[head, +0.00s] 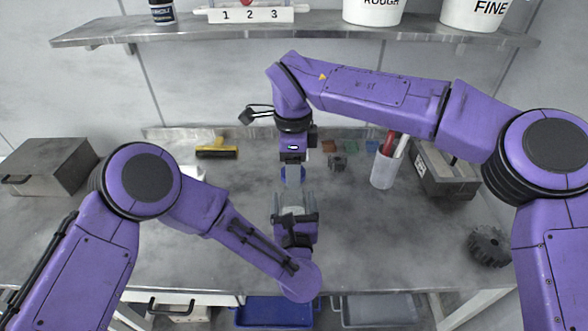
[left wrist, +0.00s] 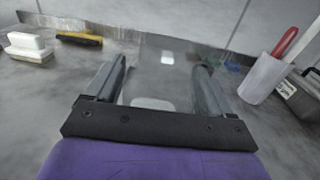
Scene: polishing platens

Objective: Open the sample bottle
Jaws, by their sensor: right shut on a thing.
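My right gripper (head: 292,174) points down above the middle of the bench and is shut on the blue part (head: 293,175) of what looks like the sample bottle. Whether this blue part is the cap is too small to tell. My left gripper (head: 294,198) is just below it in the head view, its fingers apart and pointing away from me. In the left wrist view a clear, glassy shape (left wrist: 166,78), apparently the bottle body, shows between and beyond the open left fingers (left wrist: 158,75). I cannot tell whether they touch it.
A white cup (head: 384,170) with red and white tools and a grey box (head: 442,172) stand at the right. A yellow-black brush (head: 217,152) lies at the back left. A dark gear-like disc (head: 489,246) lies front right. A shelf (head: 300,26) crosses above.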

